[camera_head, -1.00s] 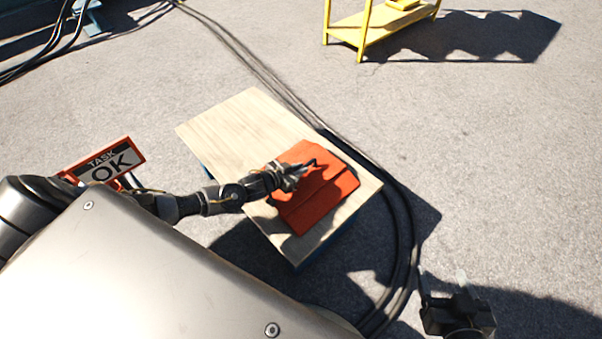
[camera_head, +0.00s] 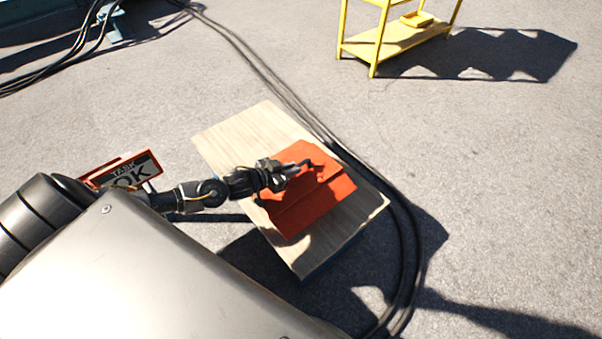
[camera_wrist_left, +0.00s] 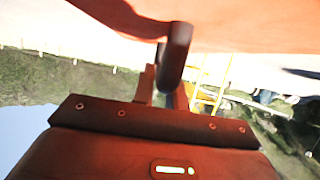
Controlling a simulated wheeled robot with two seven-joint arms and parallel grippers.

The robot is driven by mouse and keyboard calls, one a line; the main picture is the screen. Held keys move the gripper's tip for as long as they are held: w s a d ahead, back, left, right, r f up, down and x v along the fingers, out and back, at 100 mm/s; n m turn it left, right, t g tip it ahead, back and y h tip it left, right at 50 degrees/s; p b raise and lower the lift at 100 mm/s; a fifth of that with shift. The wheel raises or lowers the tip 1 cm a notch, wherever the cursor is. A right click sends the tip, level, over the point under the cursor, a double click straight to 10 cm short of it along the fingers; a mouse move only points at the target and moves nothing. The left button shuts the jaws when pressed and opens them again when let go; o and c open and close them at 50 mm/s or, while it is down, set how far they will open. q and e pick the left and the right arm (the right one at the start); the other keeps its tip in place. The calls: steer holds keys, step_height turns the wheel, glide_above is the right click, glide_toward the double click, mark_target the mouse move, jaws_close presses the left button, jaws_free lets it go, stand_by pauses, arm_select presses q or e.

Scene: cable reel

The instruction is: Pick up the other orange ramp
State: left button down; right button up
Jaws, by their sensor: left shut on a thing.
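The orange ramp (camera_head: 312,202) is over the pale wooden top (camera_head: 236,134) of a low platform. It appears slightly raised off the wood, though the gap is hard to judge. My left gripper (camera_head: 298,169) is shut on the ramp at its upper edge. In the left wrist view, the orange ramp (camera_wrist_left: 240,22) fills the top, and a dark finger of my left gripper (camera_wrist_left: 172,62) reaches up to it. The ramp hides the other finger. My right gripper is not in view.
Dark cables (camera_head: 404,240) run along the platform's right side. A yellow rack (camera_head: 400,38) stands at the back. A sign (camera_head: 128,172) reading OK is left of the platform, near my left arm. The grey ground at the right is clear.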

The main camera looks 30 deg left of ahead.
arm_select(q)
steer(key=shift+s+a+r, duration=0.5)
steer(key=shift+a, duration=0.25)
steer(key=s+a, duration=0.1)
steer(key=s+a+r, duration=0.1)
steer(key=s+a+r+p, duration=0.1)
steer(key=a, duration=0.1)
steer(key=shift+s+a+r, duration=0.4)
steer(key=shift+s+a, duration=0.15)
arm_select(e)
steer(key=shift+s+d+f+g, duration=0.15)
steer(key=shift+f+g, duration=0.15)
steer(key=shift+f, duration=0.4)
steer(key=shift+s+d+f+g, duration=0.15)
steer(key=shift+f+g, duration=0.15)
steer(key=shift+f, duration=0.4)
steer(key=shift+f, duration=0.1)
